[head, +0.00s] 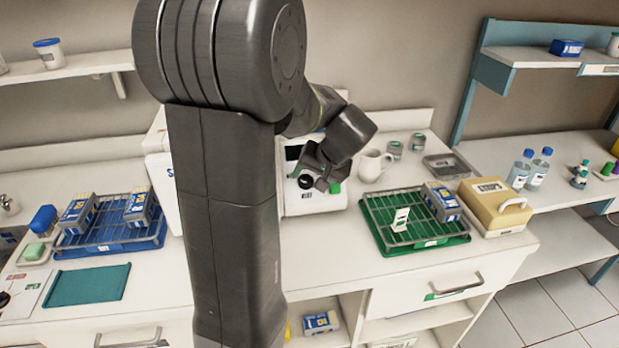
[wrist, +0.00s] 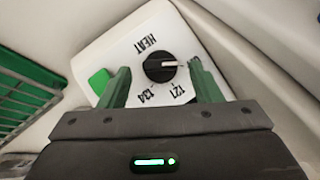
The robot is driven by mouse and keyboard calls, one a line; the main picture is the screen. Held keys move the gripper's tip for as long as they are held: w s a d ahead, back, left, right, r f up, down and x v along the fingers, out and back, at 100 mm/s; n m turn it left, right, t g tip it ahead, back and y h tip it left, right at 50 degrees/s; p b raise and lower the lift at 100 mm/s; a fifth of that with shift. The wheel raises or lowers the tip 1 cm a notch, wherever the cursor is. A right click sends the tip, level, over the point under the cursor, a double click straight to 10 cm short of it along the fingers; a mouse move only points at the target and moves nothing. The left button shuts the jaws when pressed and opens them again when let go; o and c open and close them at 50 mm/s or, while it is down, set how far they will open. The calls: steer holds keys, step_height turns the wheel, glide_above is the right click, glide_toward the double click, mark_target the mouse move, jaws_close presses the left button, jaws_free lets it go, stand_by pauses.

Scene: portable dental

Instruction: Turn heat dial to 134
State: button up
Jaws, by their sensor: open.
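The heat dial (wrist: 158,72) is a round black knob on a white sterilizer panel (wrist: 110,50), under the word HEAT, which appears upside down in the wrist view. Its white pointer mark points to the right in that view, away from the 134 and 121 marks at the panel's lower edge. The dial also shows in the head view (head: 305,182). My gripper (wrist: 161,80) is open, its two green fingers on either side of the dial, apart from it as far as I can tell. The head view shows my gripper (head: 318,172) in front of the panel.
A green button (wrist: 99,81) is close to the left finger in the wrist view. A white mug (head: 373,165) and a green rack tray (head: 385,243) stand right of the device. A blue rack tray (head: 100,243) is at left.

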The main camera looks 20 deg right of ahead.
steer(key=shift+x, duration=0.85)
steer(key=c, duration=1)
steer(key=shift+o, duration=0.2)
